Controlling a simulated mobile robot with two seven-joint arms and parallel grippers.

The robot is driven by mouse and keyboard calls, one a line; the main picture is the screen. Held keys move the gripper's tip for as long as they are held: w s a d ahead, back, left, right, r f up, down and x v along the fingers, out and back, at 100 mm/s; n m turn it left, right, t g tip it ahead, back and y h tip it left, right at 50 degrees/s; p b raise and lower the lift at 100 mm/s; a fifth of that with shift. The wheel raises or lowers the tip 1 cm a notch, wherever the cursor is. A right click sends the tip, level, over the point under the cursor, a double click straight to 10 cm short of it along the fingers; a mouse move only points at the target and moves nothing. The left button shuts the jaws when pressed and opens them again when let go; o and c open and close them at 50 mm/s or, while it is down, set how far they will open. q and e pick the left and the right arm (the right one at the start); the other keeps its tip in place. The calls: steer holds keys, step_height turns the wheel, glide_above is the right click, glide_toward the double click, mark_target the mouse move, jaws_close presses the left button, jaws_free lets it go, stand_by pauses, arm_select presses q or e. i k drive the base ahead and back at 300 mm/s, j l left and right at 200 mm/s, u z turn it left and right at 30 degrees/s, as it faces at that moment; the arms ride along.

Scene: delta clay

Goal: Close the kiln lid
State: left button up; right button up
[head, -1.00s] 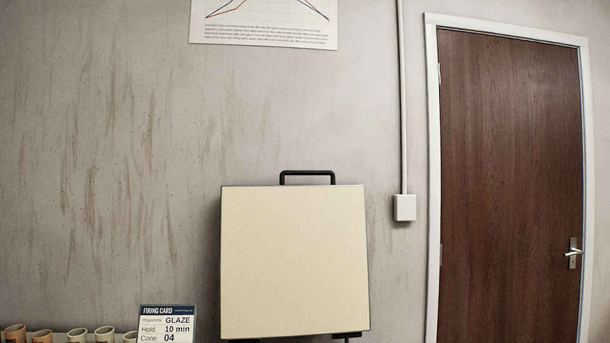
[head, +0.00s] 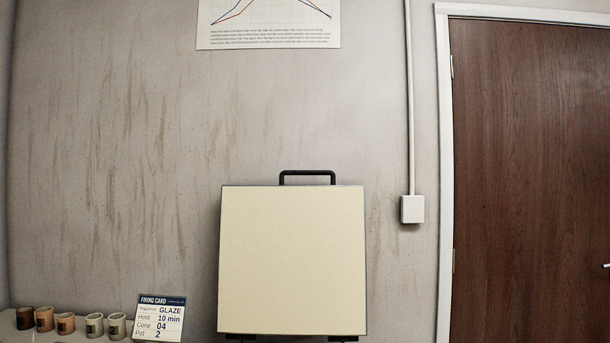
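The kiln lid (head: 292,260) stands open and upright in the head view, its pale cream inner face turned toward me. A black handle (head: 307,174) sits on its top edge. Dark hinge pieces show at its lower edge. The kiln body is below the picture and hidden. Neither of my grippers is in view.
A shelf (head: 15,333) at lower left holds several small cups (head: 66,323) and a firing card (head: 159,317). A brown door (head: 530,180) is at right. A wall box (head: 412,209) with a conduit and a chart (head: 268,25) are on the wall behind.

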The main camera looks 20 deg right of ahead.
mark_target(292, 258)
steer(key=k+l+u, duration=0.2)
steer(key=l, duration=0.25)
steer(key=l+u, duration=0.15)
steer(key=l, duration=0.3)
steer(key=k+l+u, duration=0.2)
steer(key=l, duration=0.2)
steer(key=k+l+u, duration=0.15)
steer(key=l, duration=0.25)
steer(key=k+l+u, duration=0.15)
steer(key=l, duration=0.15)
steer(key=l+u, duration=0.1)
steer(key=l, duration=0.2)
steer(key=k+l+u, duration=0.15)
steer(key=l+u, duration=0.2)
steer(key=l, duration=0.3)
steer(key=k+l+u, duration=0.2)
steer(key=l, duration=0.25)
steer(key=i+l+u, duration=0.1)
steer(key=l, duration=0.2)
steer(key=i+l+u, duration=0.15)
steer(key=l, duration=0.15)
steer(key=l+u, duration=0.1)
steer(key=l, duration=0.2)
